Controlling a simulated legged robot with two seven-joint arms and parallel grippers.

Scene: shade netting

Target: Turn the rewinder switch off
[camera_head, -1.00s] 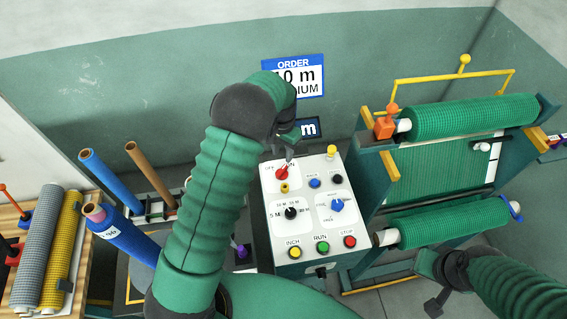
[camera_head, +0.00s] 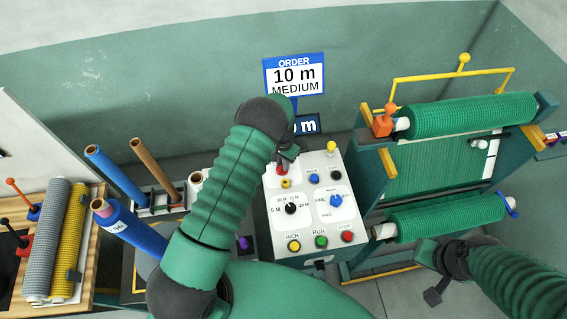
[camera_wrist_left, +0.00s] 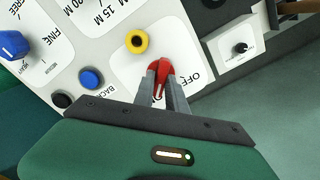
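The control panel (camera_head: 268,220) is a white sloped box with knobs and buttons. Its red rotary switch (camera_wrist_left: 162,72) sits beside an "OFF" label in the left wrist view. My left gripper (camera_wrist_left: 163,82) has a finger on each side of the red switch, close against it, so it looks shut on it. In the head view the red switch (camera_head: 282,170) is partly hidden by my left arm and gripper (camera_head: 281,158). Which way its pointer faces is hard to tell. My right gripper (camera_head: 433,297) hangs low right of the panel, its opening unclear.
The winding frame with green netting rolls (camera_head: 470,115) stands to the right. An order sign (camera_head: 294,76) is behind the panel. Rolls and tubes (camera_head: 128,229) stand left.

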